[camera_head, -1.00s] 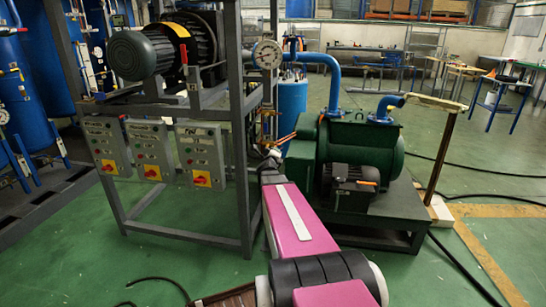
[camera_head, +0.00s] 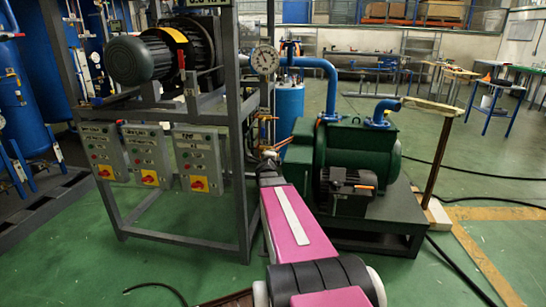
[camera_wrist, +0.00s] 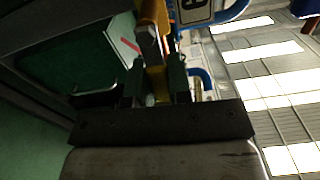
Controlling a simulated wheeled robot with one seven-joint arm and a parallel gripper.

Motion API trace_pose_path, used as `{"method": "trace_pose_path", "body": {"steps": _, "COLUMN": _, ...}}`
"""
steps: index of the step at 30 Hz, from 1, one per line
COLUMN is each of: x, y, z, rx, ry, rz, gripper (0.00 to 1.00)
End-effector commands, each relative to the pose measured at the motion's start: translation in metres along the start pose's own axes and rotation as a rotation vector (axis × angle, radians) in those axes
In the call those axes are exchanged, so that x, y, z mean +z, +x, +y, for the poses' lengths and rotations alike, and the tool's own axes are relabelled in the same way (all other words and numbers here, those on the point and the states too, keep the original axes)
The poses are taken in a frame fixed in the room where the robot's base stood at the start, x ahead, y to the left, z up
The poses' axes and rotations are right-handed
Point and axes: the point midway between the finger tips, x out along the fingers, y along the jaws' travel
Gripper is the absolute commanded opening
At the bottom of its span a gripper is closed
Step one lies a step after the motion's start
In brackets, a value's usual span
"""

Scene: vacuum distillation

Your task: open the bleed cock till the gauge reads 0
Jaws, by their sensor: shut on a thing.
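The round white-faced gauge (camera_head: 264,60) is on the frame's right post in the head view. Its needle is too small to read surely. Below it is thin brass pipework (camera_head: 266,128), where the bleed cock seems to be; its handle cannot be made out there. My gripper (camera_head: 268,156) is at the foot of this pipework, its fingers hard to see. In the wrist view my gripper (camera_wrist: 156,82) is shut on a yellow-brass piece (camera_wrist: 158,88), apparently the bleed cock. A grey bolt-like end (camera_wrist: 146,36) shows just beyond the fingers. The cock's turn angle is unclear.
The grey steel frame (camera_head: 244,170) with switch boxes (camera_head: 198,160) stands close left of my arm. The green pump (camera_head: 355,160) on its dark base is close on the right. A blue vessel (camera_head: 289,105) stands behind. Cables lie on the green floor.

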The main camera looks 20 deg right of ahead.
Motion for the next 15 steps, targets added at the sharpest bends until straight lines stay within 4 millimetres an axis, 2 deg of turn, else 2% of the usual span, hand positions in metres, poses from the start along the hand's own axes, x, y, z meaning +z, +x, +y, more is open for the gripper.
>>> {"method": "trace_pose_path", "body": {"steps": 5, "x": 0.0007, "y": -0.0005, "z": 0.0006, "rx": 0.002, "ry": -0.001, "rz": -0.002, "gripper": 0.00}}
{"method": "trace_pose_path", "body": {"steps": 6, "x": 0.0007, "y": -0.0005, "z": 0.0007, "rx": 0.002, "ry": -0.001, "rz": -0.003, "gripper": 0.22}}
{"method": "trace_pose_path", "body": {"steps": 8, "x": 0.0007, "y": -0.0005, "z": 0.0006, "rx": 0.002, "ry": 0.000, "rz": -0.002, "gripper": 0.42}}
{"method": "trace_pose_path", "body": {"steps": 9, "x": 0.0006, "y": -0.0004, "z": 0.0005, "rx": 0.002, "ry": 0.000, "rz": -0.002, "gripper": 0.45}}
{"method": "trace_pose_path", "body": {"steps": 15, "x": 0.0003, "y": -0.0003, "z": 0.0003, "rx": 0.001, "ry": 0.001, "rz": -0.001, "gripper": 0.45}}
